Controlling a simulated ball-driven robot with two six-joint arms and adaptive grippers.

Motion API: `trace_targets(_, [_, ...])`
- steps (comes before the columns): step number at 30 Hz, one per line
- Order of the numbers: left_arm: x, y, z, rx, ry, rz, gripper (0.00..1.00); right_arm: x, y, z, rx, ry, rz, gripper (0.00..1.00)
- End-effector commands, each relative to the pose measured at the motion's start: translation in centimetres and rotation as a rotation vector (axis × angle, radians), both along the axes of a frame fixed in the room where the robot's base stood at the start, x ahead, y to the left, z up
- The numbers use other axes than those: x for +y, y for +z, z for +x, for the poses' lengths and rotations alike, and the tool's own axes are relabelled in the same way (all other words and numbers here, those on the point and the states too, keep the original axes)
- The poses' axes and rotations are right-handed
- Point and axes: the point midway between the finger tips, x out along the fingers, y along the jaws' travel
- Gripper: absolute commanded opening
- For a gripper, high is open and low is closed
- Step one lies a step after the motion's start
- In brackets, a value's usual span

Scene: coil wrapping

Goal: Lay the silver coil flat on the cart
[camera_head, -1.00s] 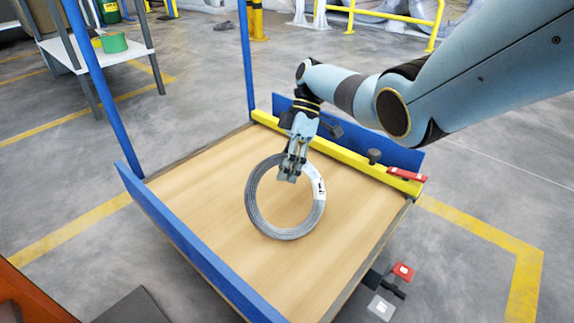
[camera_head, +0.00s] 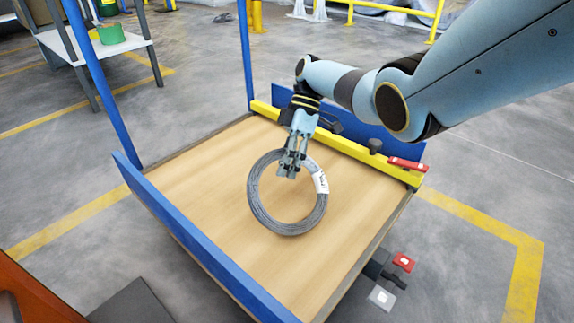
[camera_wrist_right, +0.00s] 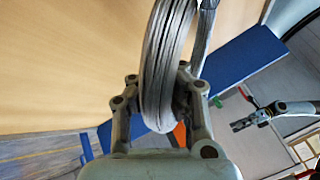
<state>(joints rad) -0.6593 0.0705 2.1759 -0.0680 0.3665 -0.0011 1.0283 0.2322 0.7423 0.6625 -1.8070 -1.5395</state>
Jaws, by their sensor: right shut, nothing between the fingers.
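The silver coil (camera_head: 260,213), a wire ring with a white label at its right, is over the cart's wooden deck (camera_head: 205,185). It faces the head camera as a nearly full circle, so it looks tilted up rather than flat; I cannot tell whether its lower edge touches the deck. My right gripper (camera_head: 288,170) is shut at the coil's upper part. In the right wrist view the coil (camera_wrist_right: 165,60) crosses edge-on in front of the gripper and hides the fingertips. My left gripper (camera_wrist_right: 240,124) shows small at the right there; its jaw state is unclear.
The cart has a blue side rail (camera_head: 190,240), a yellow bar (camera_head: 345,157) at the back and blue posts at the left. A red clamp handle (camera_head: 407,164) sits at its right corner. A shelf with a green container (camera_head: 111,34) stands at upper left. Deck around the coil is clear.

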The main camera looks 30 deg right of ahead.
Motion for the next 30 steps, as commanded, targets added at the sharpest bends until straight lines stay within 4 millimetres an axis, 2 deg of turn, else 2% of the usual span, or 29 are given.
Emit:
trace_targets(12, [-0.03, 0.36, 0.47, -0.019, -0.002, 0.001, 0.4, 0.0, -0.12, -0.05, 0.001, 0.0, 0.0, 0.0])
trace_targets(14, [-0.03, 0.32, 0.4, -0.017, -0.002, 0.001, 0.4, 0.0, -0.12, -0.05, 0.001, 0.0, 0.0, 0.06])
trace_targets(20, [-0.03, 0.2, 0.23, -0.012, -0.002, 0.001, 0.4, 0.0, -0.1, -0.03, 0.001, 0.0, 0.0, 0.32])
trace_targets(30, [-0.02, 0.09, 0.04, -0.007, -0.003, 0.001, 0.4, -0.24, 0.17, 0.1, 0.001, 0.0, -0.001, 0.33])
